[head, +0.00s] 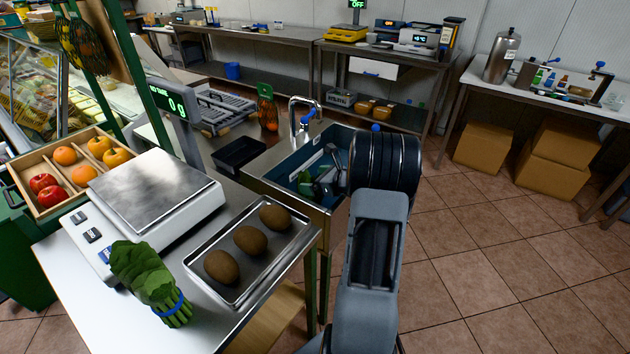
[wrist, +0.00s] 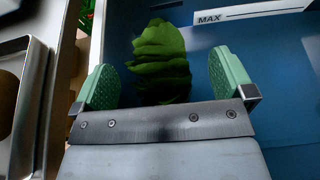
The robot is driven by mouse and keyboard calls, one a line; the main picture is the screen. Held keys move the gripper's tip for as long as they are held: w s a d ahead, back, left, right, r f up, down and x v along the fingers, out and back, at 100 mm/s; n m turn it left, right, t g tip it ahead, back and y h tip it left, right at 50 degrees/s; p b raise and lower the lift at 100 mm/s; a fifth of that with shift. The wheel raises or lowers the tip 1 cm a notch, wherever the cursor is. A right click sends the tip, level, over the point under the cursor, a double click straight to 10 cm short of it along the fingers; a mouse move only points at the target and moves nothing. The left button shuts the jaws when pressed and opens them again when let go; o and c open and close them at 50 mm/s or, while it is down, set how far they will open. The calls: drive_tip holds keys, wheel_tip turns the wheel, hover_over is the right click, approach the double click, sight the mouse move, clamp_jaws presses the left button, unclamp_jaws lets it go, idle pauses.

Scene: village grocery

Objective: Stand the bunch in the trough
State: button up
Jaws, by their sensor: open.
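A leafy green bunch (wrist: 162,55) is in the trough, between the two green finger pads of my gripper (wrist: 165,78) in the wrist view. Gaps show on both sides of it. The gripper's bar hides its lower end, so I cannot tell how it stands. The trough (wrist: 270,60) has blue inner walls and a MAX mark. In the head view the trough (head: 262,178) is a steel basin at the middle, and my open gripper (head: 318,184) is down inside it. A second leafy bunch (head: 142,270) with a blue band lies on the near counter.
A steel tray (head: 280,262) with three brown round items sits on the counter left of my arm. A scale (head: 155,190) and a wooden fruit crate (head: 35,196) stand farther left. A black tray (head: 238,153) lies beside the trough.

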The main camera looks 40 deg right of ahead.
drive_tip(key=p+v, duration=0.1)
drive_tip(key=v, duration=1.1)
